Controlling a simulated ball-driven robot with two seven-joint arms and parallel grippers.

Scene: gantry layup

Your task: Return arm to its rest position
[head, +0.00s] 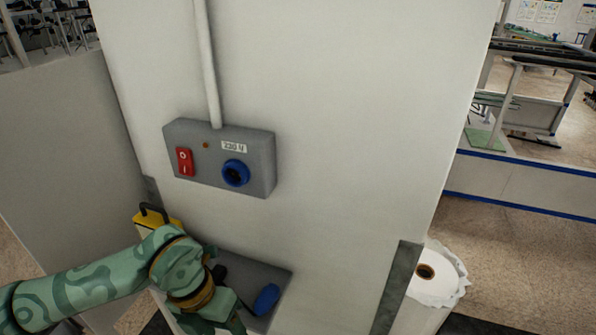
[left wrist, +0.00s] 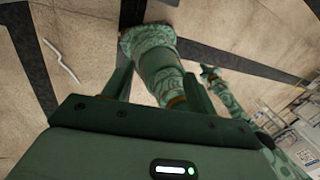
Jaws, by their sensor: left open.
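My left arm, green with a patterned skin, comes in from the left in the head view. Its wrist and left gripper (head: 222,316) are at the lower edge, in front of a grey shelf, and the fingertips are not clearly seen. In the left wrist view the two fingers of the left gripper (left wrist: 156,88) stand apart with nothing between them. A patterned green arm, seemingly my right one, shows at the right of that view. Its far end (left wrist: 208,72) is too small to tell its jaws.
A white pillar (head: 340,110) carries a grey socket box (head: 205,172) with a red switch and blue socket. Below, a grey shelf (head: 262,272) holds a blue object (head: 266,299) close to the left gripper. A yellow item (head: 150,219) is behind the wrist. A white roll (head: 440,278) stands right.

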